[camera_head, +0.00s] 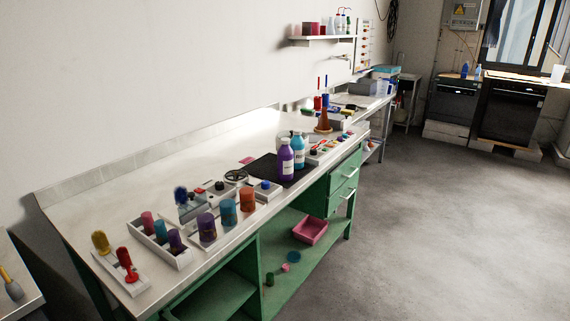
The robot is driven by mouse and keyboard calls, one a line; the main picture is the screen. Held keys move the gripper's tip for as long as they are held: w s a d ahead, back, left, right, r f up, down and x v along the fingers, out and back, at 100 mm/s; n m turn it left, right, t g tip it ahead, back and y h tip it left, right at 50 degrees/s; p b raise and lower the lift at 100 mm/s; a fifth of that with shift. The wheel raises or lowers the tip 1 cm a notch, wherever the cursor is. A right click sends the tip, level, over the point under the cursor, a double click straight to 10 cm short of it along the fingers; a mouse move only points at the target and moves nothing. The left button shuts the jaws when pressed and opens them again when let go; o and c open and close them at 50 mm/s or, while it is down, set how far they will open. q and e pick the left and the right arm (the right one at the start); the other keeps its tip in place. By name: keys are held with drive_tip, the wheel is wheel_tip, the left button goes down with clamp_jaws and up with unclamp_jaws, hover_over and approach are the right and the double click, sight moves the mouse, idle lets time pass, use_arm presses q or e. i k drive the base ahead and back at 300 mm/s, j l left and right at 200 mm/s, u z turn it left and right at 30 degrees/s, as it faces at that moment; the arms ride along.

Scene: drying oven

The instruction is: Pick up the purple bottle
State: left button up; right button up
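A purple bottle (286,160) with a white cap stands upright on the worktop, at the front edge of a black mat (262,167). A similar blue bottle (298,152) stands close beside it on the right. Neither of my grippers shows in the head view, and nothing is touching the purple bottle.
Several colored cups (228,212) and a divided tray (181,258) stand on the near part of the worktop (105,205). A green bench frame (342,178) with drawers and an open shelf supports it. The grey floor (430,220) on the right is clear.

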sight(285, 154)
drive_tip(key=u, duration=2.05)
drive_tip(key=l+u, duration=0.1)
drive_tip(key=u, duration=0.3)
drive_tip(key=k+l+u, duration=0.1)
drive_tip(key=u, duration=0.35)
drive_tip(key=k+u, duration=0.1)
drive_tip(key=u, duration=0.3)
drive_tip(key=k+l+u, duration=0.1)
drive_tip(key=u, duration=0.75)
drive_tip(key=k+l+u, duration=0.1)
drive_tip(key=k+u, duration=0.3)
drive_tip(key=k+j+u, duration=0.1)
drive_tip(key=k+u, duration=0.65)
drive_tip(key=u, duration=0.2)
drive_tip(key=k+u, duration=0.45)
drive_tip(key=k+l+u, duration=0.1)
drive_tip(key=u, duration=0.35)
drive_tip(key=k+u, duration=0.1)
drive_tip(key=u, duration=0.35)
drive_tip(key=k+u, duration=0.1)
drive_tip(key=u, duration=0.35)
drive_tip(key=k+u, duration=0.15)
drive_tip(key=u, duration=0.3)
drive_tip(key=k+u, duration=0.2)
drive_tip(key=u, duration=1.95)
